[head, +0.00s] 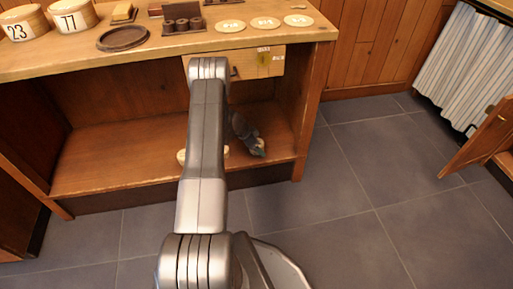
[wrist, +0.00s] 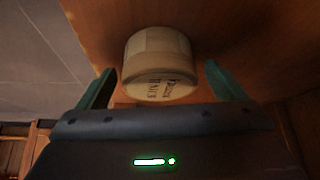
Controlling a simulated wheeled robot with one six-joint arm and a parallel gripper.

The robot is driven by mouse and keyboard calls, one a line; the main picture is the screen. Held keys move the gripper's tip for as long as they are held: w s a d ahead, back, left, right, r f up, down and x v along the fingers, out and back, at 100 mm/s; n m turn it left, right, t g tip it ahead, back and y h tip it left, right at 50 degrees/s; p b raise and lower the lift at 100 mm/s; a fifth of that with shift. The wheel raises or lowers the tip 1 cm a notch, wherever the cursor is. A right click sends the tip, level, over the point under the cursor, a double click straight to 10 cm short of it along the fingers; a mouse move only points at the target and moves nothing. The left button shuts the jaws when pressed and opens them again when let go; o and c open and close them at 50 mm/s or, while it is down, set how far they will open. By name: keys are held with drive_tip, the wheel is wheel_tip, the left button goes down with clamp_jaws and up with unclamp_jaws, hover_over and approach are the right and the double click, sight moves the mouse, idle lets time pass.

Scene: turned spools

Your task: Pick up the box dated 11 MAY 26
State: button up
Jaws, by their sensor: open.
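A round pale wooden box (wrist: 157,60) stands on a brown wooden surface in the wrist view. Small dark lettering shows on its near face, but I cannot read the date surely. My gripper (wrist: 158,76) is open, with one greenish finger on each side of the box and gaps between them. In the head view, my gripper (head: 258,150) is low at the desk's lower shelf. A pale round thing (head: 181,156) on that shelf is mostly hidden behind my arm; it may be the same box.
The lower shelf (head: 100,172) lies under a desk top (head: 150,52). A drawer (head: 262,66) is above my gripper. Grey floor (head: 350,220) is clear at right.

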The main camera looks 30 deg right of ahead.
drive_tip(key=c, duration=1.1)
drive_tip(key=shift+o, duration=0.2)
